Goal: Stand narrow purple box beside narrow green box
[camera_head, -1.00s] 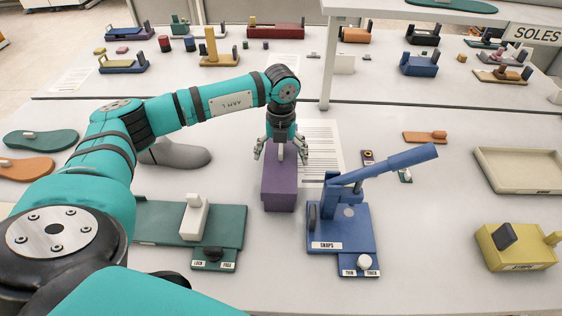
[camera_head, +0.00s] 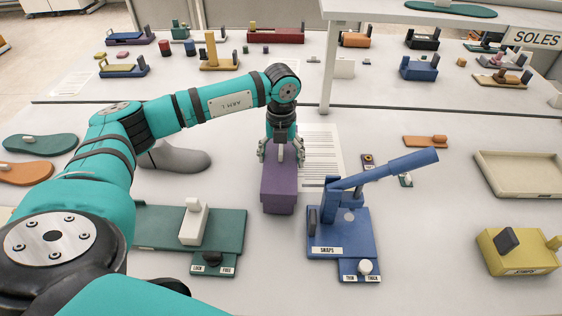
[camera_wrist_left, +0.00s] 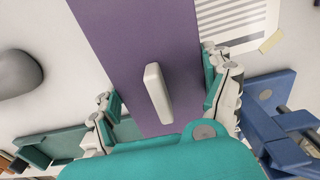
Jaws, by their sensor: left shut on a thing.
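The purple box (camera_head: 279,188) is at the middle of the near table, with its long side running away from me and a pale upright handle on top. My left gripper (camera_head: 281,153) is above its far part, with fingers on both sides, shut on it. In the left wrist view the purple box (camera_wrist_left: 138,40) runs between the fingers of my left gripper (camera_wrist_left: 163,98), with the pale handle (camera_wrist_left: 157,93) between them. The box's underside is hidden, so I cannot tell if it touches the table. I cannot pick out a narrow green box. My right gripper is not in view.
A blue snap press (camera_head: 342,232) stands close right of the purple box, its lever reaching up right. A green fixture (camera_head: 226,232) with a white lever is at the left. A printed sheet (camera_head: 318,150) lies behind. A beige tray (camera_head: 481,170) and yellow block (camera_head: 500,254) are far right.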

